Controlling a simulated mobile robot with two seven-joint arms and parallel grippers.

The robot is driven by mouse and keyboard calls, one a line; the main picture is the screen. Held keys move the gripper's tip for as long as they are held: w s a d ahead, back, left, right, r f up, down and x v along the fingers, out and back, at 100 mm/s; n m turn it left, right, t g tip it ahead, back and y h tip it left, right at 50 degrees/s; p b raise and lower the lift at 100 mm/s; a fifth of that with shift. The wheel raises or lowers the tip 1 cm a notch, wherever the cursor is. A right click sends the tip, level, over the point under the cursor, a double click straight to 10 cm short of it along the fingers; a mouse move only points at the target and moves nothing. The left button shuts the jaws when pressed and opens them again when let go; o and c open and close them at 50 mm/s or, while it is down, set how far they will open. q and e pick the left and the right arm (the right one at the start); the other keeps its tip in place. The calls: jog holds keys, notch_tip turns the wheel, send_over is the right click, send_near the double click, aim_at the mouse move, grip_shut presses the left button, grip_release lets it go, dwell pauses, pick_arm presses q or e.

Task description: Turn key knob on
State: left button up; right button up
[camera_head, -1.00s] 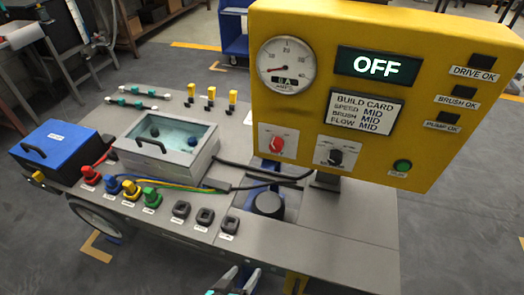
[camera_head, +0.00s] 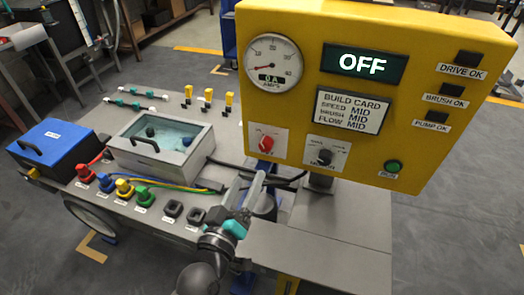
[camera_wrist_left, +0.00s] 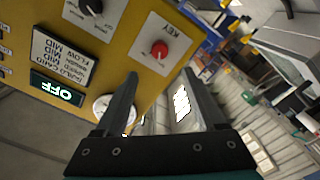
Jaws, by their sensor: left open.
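The red key knob (camera_head: 266,143) sits on a white plate at the lower left of the yellow panel (camera_head: 300,110). In the left wrist view, the red key knob (camera_wrist_left: 159,49) is on its plate marked KEY, beyond the fingertips. My left gripper (camera_head: 252,187) is below the knob in the head view, with its fingers pointing up toward the panel. In the left wrist view, the left gripper (camera_wrist_left: 160,75) is open, nothing between its fingers, apart from the knob. The panel display (camera_head: 365,63) reads OFF. My right gripper is not in view.
A black mode knob (camera_head: 325,156) is right of the key knob, and a green button (camera_head: 394,166) is farther right. A gauge (camera_head: 272,63) is above. Black cables (camera_head: 230,164), colored plugs (camera_head: 105,182), a clear-lidded box (camera_head: 185,158) and a blue box (camera_head: 55,145) are on the bench.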

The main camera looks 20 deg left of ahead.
aim_at(264, 147)
pick_arm(q)
jog(key=w, duration=0.5)
jog(key=w+b, duration=0.1)
jog(key=w, duration=0.5)
jog(key=shift+d, duration=0.2)
jog(key=shift+s, duration=0.1)
jog(key=shift+c, duration=0.2)
grip_shut()
